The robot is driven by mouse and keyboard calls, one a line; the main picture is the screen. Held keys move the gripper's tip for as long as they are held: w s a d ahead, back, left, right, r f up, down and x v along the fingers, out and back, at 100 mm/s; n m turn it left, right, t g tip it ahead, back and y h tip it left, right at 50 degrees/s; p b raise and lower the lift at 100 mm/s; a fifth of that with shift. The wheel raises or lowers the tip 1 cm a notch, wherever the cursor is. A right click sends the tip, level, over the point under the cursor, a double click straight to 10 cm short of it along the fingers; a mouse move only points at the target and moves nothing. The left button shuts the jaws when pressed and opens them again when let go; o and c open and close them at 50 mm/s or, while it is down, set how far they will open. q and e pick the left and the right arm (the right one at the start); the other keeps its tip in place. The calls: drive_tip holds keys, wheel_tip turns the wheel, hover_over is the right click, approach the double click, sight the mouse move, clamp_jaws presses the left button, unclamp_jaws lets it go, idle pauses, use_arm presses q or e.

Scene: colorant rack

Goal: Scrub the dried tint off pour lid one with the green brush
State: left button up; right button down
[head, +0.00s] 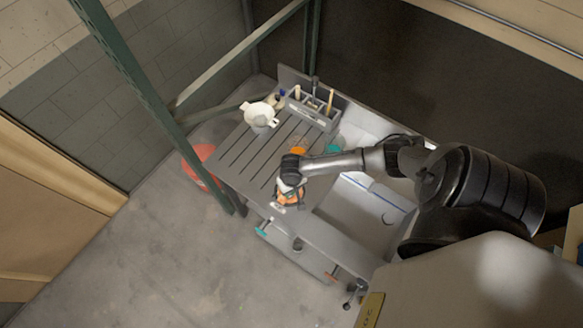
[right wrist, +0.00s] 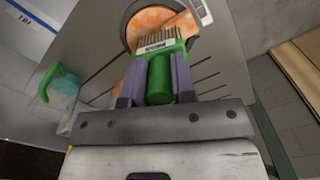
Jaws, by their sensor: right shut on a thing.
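My right gripper (right wrist: 156,76) is shut on the green brush (right wrist: 160,78) in the right wrist view, one finger on each side of its handle. The brush's pale bristles point away from the gripper and overlap a round lid (right wrist: 146,22) with a dark rim and orange tint across its face. I cannot tell whether the bristles press on it. In the head view, my right gripper (head: 290,184) is over the front of the slatted grey worktop, and the orange-stained lid (head: 290,198) shows just below it. The brush is hidden there. My left gripper is in neither view.
A grey caddy (head: 322,118) with upright handles stands at the worktop's back. A white vessel (head: 260,113) is at the back left. Another orange piece (head: 298,150) and a teal item (head: 334,144) lie beyond my arm. A red bucket (head: 200,164) and green rack post (head: 150,95) are left.

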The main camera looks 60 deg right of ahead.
idle(0.3)
drive_tip(key=shift+r, duration=0.15)
drive_tip(key=shift+d+r, duration=0.1)
drive_tip(key=shift+r, duration=1.35)
